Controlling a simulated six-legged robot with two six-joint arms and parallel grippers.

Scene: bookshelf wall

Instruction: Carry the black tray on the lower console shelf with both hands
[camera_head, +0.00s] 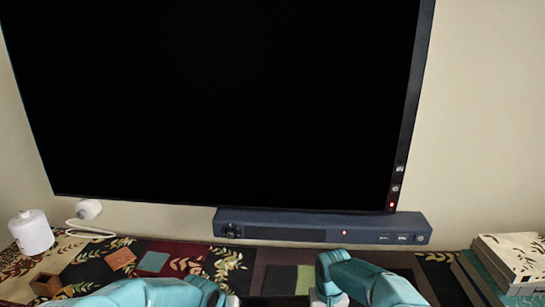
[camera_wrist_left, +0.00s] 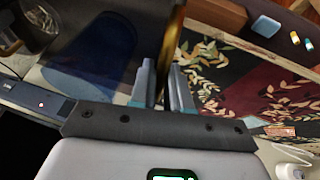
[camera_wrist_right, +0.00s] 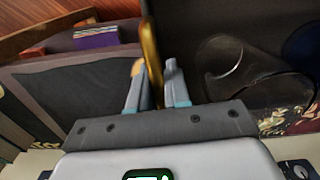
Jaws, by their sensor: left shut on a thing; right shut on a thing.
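The black tray (camera_wrist_right: 200,25) shows in the right wrist view, right of my right gripper (camera_wrist_right: 153,75), which is shut on its gold handle (camera_wrist_right: 152,40). In the left wrist view my left gripper (camera_wrist_left: 166,75) is shut on the other gold handle (camera_wrist_left: 173,35), with the tray (camera_wrist_left: 135,25) to its left. A clear glass (camera_wrist_right: 225,62) and a dark blue cup (camera_wrist_left: 95,75) appear within the tray. In the head view only a dark strip of the tray (camera_head: 276,300) shows between my grippers at the bottom edge. Whether the tray touches a surface below is hidden.
A large black screen (camera_head: 220,100) hangs above a dark soundbar (camera_head: 320,228). Books (camera_head: 512,258) are stacked at right. Purple books (camera_wrist_right: 97,36) show in the right wrist view.

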